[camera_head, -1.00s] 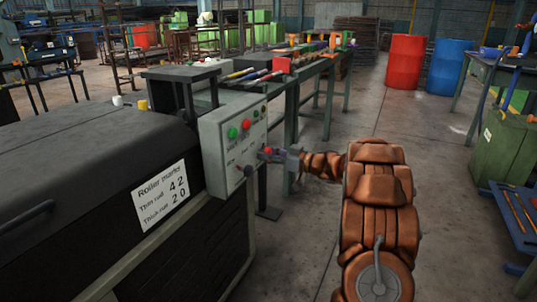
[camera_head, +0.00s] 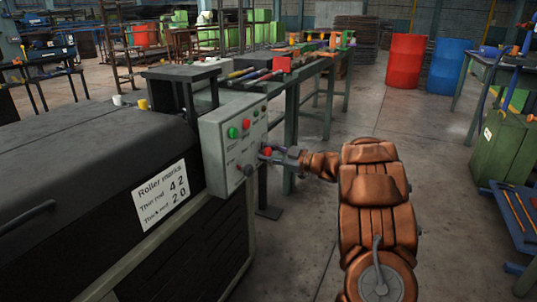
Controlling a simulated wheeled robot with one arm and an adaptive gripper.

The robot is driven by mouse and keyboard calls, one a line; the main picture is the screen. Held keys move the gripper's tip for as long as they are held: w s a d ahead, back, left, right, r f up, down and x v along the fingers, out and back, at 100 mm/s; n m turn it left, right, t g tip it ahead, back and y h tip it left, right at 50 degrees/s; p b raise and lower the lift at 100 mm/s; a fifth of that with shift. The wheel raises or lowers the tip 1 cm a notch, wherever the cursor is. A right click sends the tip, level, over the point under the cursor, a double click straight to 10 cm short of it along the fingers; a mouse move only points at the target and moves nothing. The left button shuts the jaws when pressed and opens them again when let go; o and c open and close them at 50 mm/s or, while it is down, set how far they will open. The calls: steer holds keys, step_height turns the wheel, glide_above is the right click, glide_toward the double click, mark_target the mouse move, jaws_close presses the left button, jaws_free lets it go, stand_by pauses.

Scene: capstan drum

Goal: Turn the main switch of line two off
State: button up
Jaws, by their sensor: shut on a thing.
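The grey control box (camera_head: 222,160) stands at the end of the black machine. Its left part carries a green button (camera_head: 232,132) and a red button (camera_head: 246,124). On the right part of its face are smaller buttons and a red knob (camera_head: 267,151). A dark round knob (camera_head: 248,170) sits low on the box. My gripper (camera_head: 272,153) is at the right part of the face, shut on the red knob, as far as I can tell. The lettering is too small to read, so I cannot tell which switch is line two's.
A sign with roller marks (camera_head: 162,195) is on the machine's side. A green bench (camera_head: 318,70) with tools stands behind the box. Red (camera_head: 405,62) and blue (camera_head: 450,66) drums stand at the back. Open floor lies right of my arm.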

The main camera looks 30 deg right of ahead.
steer(key=n+b, duration=0.3)
steer(key=n, duration=0.3)
steer(key=shift+d+f, duration=0.1)
steer(key=n+b, duration=0.2)
steer(key=n, duration=0.1)
steer(key=n+b, duration=0.2)
steer(key=shift+r+n, duration=0.2)
steer(key=shift+n, duration=0.2)
steer(key=o, duration=1.2)
steer(key=shift+c, duration=0.2)
steer(key=v, duration=1.2)
